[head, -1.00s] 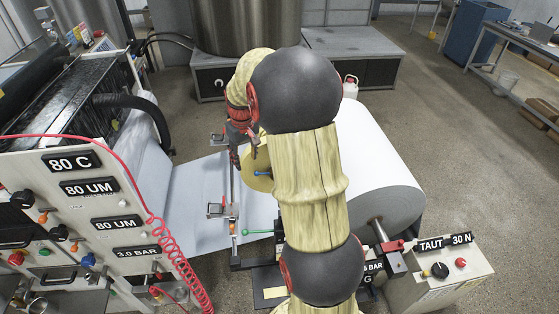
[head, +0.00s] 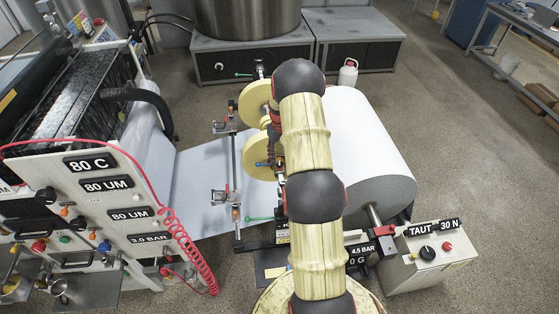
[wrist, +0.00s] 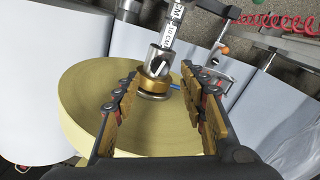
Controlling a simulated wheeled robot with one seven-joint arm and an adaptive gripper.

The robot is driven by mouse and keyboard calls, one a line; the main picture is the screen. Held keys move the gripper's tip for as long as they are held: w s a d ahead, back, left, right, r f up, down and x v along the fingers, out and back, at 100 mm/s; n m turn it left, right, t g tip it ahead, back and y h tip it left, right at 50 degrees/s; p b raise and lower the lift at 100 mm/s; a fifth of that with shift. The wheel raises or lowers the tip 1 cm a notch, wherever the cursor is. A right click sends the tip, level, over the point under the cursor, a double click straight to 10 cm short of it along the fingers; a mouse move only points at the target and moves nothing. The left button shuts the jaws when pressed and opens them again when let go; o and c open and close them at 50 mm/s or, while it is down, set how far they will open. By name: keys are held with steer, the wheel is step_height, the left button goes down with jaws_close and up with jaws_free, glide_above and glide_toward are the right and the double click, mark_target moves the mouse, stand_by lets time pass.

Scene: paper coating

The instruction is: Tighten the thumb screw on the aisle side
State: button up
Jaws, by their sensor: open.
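In the wrist view my gripper (wrist: 161,78) is open and empty. Its fingers stand either side of a silver knob (wrist: 157,60) on a brass collar (wrist: 154,86), at the hub of a yellow roll (wrist: 85,100); I cannot tell whether they touch it. A small blue lever (wrist: 175,87) shows beside the collar. In the head view the near yellow roll (head: 258,158) is partly behind my arm, and the gripper is mostly hidden. A bar carries two clamp brackets, far (head: 222,127) and near (head: 220,196), with orange parts. I cannot tell which part is the thumb screw.
A second yellow roll (head: 253,97) stands behind the near one. A large white paper roll (head: 375,150) is to the right. A green lever (head: 260,218) sticks out near the bar. The coating machine panel (head: 100,205) and red coiled hose (head: 190,255) are left. Floor at right is open.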

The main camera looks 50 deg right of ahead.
mark_target(280, 163)
steer(key=shift+f+p, duration=0.35)
steer(key=shift+f, duration=2.05)
steer(key=c, duration=0.3)
jaws_close()
